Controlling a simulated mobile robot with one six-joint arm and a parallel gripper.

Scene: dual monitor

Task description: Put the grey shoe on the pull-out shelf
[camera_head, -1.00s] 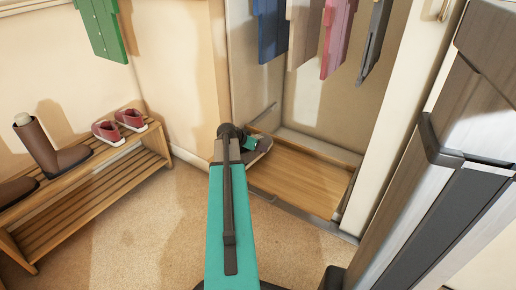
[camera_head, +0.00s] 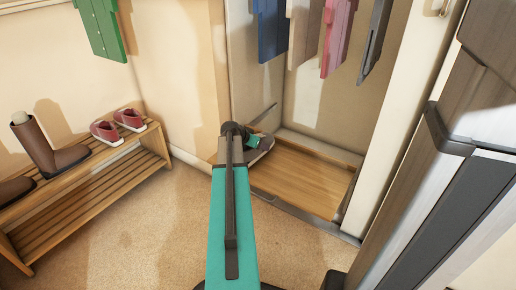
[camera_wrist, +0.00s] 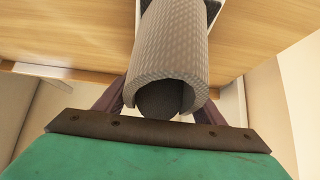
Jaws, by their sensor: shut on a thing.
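The grey shoe (camera_wrist: 178,45) fills the upper middle of the wrist view, its opening facing me. My gripper (camera_head: 252,141) is shut on it, with a finger on either side. In the head view the shoe (camera_head: 262,150) shows as a dark shape at the left end of the pull-out shelf (camera_head: 305,180), partly hidden by my arm and gripper. The shelf is a light wooden board low in the closet. I cannot tell whether the shoe touches the shelf.
Clothes, including a blue garment (camera_head: 270,30), hang above the shelf. A slatted shoe bench (camera_head: 90,192) at left holds red shoes (camera_head: 105,132) and brown boots (camera_head: 50,150). A grey-wood cabinet (camera_head: 425,190) stands close at right. Most of the shelf is clear.

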